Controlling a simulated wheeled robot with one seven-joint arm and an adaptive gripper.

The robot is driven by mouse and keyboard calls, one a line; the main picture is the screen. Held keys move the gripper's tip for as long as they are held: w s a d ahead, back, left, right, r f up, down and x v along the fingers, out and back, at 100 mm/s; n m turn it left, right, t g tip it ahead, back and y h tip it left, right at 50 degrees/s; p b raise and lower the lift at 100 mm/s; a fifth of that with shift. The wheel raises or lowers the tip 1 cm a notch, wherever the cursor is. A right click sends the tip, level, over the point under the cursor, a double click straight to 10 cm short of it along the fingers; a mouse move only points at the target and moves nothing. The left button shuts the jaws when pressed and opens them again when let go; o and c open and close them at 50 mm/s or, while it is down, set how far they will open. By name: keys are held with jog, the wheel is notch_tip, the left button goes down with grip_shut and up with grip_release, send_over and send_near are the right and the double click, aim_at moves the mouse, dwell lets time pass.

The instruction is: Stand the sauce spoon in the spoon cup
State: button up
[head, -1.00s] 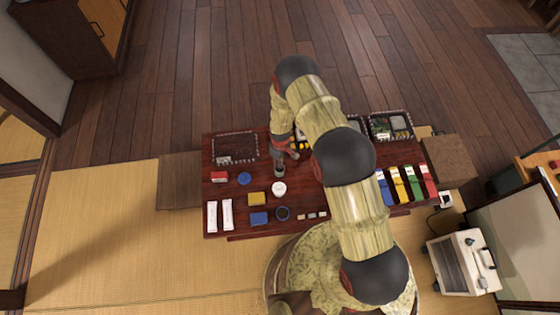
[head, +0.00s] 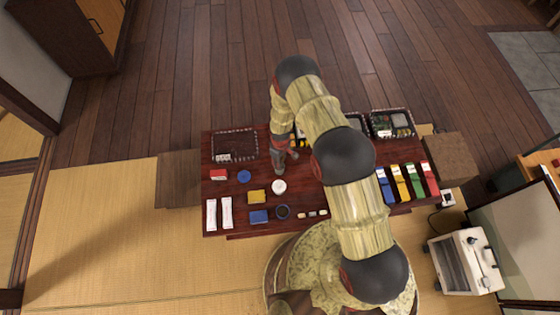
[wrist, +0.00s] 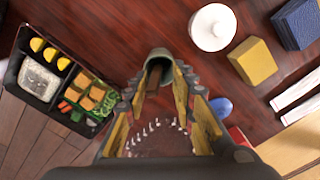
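The spoon cup (wrist: 160,53), a grey-green round cup, stands upright on the dark red table in the wrist view, just beyond my fingertips. A flat brown piece, which looks like the sauce spoon's handle (wrist: 154,78), shows in the cup's mouth; its lower part is hidden. My gripper (wrist: 161,88) is open, with one finger on each side of the cup mouth and a gap to the brown piece. In the head view, the grey cup (head: 279,169) shows at the end of my arm, partly covered by it.
A white lidded pot (wrist: 212,27), a yellow block (wrist: 252,61) and a dark blue block (wrist: 298,22) lie nearby. A black lunch box (wrist: 36,78) with food is at the left of the wrist view. A dark tray (head: 235,147) lies at the table's back left.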

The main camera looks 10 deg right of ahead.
jog(key=shift+o, duration=0.2)
notch_tip(320, 180, up, 12)
dwell(0.7)
dwell(0.6)
dwell(0.3)
